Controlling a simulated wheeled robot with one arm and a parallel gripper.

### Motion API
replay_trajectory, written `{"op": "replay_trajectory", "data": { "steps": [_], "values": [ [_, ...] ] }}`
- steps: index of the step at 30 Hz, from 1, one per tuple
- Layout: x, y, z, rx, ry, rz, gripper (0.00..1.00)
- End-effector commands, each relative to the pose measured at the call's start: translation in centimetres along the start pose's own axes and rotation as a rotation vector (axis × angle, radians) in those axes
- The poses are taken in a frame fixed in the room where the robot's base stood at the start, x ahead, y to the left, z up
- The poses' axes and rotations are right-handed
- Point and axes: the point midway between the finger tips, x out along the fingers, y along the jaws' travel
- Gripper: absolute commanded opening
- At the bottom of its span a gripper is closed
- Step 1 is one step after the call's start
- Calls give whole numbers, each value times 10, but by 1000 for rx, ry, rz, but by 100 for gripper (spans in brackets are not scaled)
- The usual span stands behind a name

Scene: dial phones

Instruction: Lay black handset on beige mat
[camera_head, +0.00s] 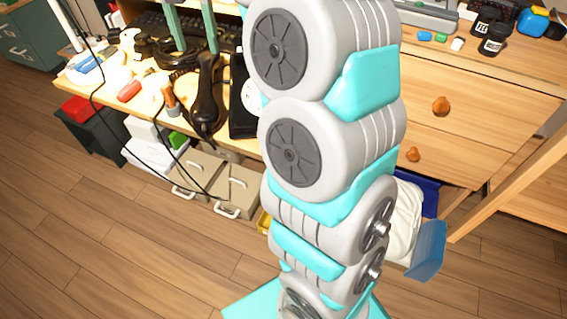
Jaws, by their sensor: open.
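A black handset (207,98) lies near the front edge of the wooden desk, left of my arm. Just right of it is a black phone body (241,105) with a pale round dial, partly hidden by my arm. My gripper (192,42) shows as two teal fingers at the top left, spread apart. It is over the desk, above and behind the handset in the picture. Another dark object (176,58) lies below the fingers; its shape is unclear. I cannot make out a beige mat apart from the pale desk top.
A red item (129,91) and pale clutter lie left of the handset. A black keyboard (165,27) is behind. Boxes with handles (233,189) stand below the desk. Black jars (493,39) stand at the right. A thin black cable hangs at the left. The floor in front is clear.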

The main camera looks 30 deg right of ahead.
Motion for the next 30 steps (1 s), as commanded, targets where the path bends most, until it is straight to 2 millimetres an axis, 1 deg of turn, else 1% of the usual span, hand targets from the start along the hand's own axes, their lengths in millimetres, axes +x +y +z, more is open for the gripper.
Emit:
{"op": "replay_trajectory", "data": {
  "steps": [1,5,6,8,11,12,17,21,27,30],
  "values": [
    [3,-10,-12,88,2,-7,69],
    [19,-31,-43,378,5,-19,69],
    [26,-39,-54,474,7,-28,69],
    [35,-51,-69,626,6,-34,69],
    [54,-74,-96,887,6,-51,69],
    [63,-83,-106,993,4,-61,69],
    [96,-119,-144,1386,-3,-93,69],
    [128,-153,-178,1750,-19,-125,69],
    [168,-194,-218,2207,-47,-167,69],
    [181,-205,-230,2346,-57,-179,69]
  ]
}}
